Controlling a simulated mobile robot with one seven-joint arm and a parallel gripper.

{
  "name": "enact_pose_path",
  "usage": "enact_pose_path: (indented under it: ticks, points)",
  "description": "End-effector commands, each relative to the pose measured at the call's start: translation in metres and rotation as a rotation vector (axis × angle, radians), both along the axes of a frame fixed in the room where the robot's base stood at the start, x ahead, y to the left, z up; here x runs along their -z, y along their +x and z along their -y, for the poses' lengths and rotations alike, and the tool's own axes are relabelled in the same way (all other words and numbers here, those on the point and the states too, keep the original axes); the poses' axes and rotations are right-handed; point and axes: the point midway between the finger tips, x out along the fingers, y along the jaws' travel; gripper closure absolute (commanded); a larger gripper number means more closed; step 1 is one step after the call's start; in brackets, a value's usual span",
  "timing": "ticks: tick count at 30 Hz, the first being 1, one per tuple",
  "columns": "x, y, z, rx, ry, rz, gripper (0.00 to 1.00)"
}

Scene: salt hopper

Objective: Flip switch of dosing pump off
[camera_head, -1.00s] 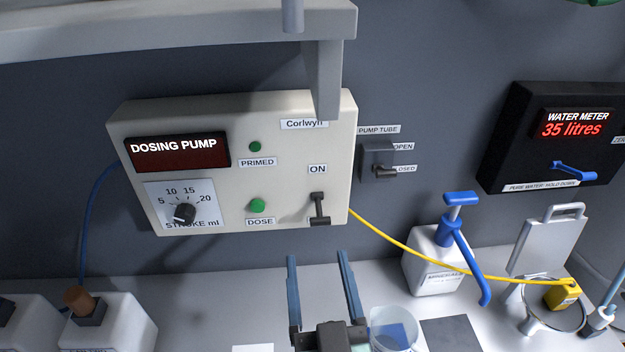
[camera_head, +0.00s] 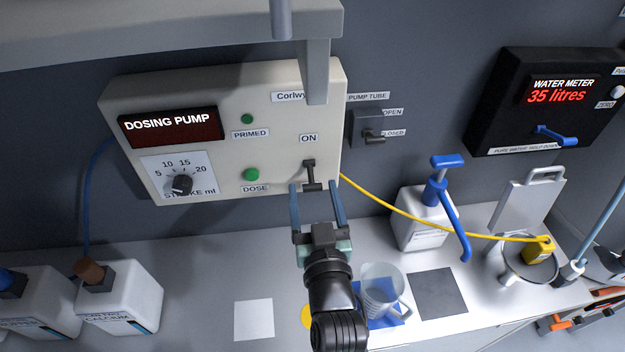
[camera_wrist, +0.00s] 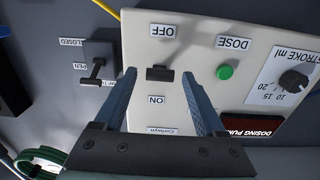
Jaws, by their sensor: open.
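The dosing pump (camera_head: 215,100) is a pale box on the wall with a dark red display. Its switch (camera_head: 309,174) is a dark lever with a crossbar, below the ON label (camera_head: 308,138). In the wrist view, turned upside down, the switch (camera_wrist: 160,73) shows between the OFF label (camera_wrist: 167,31) and the ON label (camera_wrist: 157,99). I cannot tell which way the lever is set. My gripper (camera_head: 314,186) is open, its blue fingers on either side of the switch in both views. I cannot see either finger touching it.
A pump tube valve (camera_head: 367,127) is on the wall right of the pump. A yellow tube (camera_head: 400,215) runs from the pump to a yellow block (camera_head: 539,250). A grey shelf bracket (camera_head: 318,75) hangs over the pump's upper right. A clear jug (camera_head: 380,285) stands below.

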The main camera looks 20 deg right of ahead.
Motion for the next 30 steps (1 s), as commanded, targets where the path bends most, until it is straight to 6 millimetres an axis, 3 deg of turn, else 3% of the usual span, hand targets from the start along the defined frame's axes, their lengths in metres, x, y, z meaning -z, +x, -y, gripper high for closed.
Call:
enact_pose_path:
  ticks: [6,17,27,29,30]
  points:
    - [0.0,0.018,0.005,0.0,0.0,0.0,0.28]
    - [0.0,0.02,0.006,0.0,0.001,0.0,0.29]
    - [0.0,0.02,0.006,0.0,0.0,0.0,0.91]
    - [0.0,0.02,0.006,0.0,0.0,0.0,1.0]
    - [0.0,0.02,0.006,0.0,0.0,0.0,1.0]
